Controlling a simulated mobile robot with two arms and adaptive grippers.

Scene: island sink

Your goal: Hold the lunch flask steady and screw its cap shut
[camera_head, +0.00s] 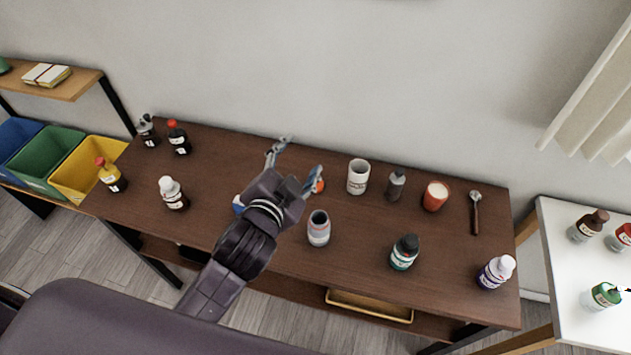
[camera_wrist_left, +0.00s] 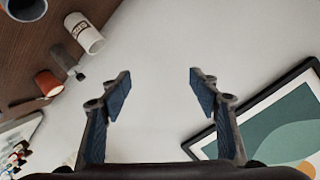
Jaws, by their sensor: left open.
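An open flask (camera_head: 318,228) with a dark mouth and a label band stands upright on the brown table (camera_head: 265,258), just right of my left forearm; I take it for the lunch flask. I cannot make out its cap for certain. A small orange-red item (camera_head: 319,186) shows beside the gripper, and a blue and white item (camera_head: 238,204) is partly hidden by my wrist. My left gripper (camera_head: 297,159) is open and empty, above the back of the table, beyond the flask. In the left wrist view its fingers (camera_wrist_left: 160,92) are wide apart with bare wall between them. My right gripper is not in view.
A teal bottle (camera_head: 404,252) and a purple bottle (camera_head: 495,271) are nearer the front. Several bottles stand at left.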

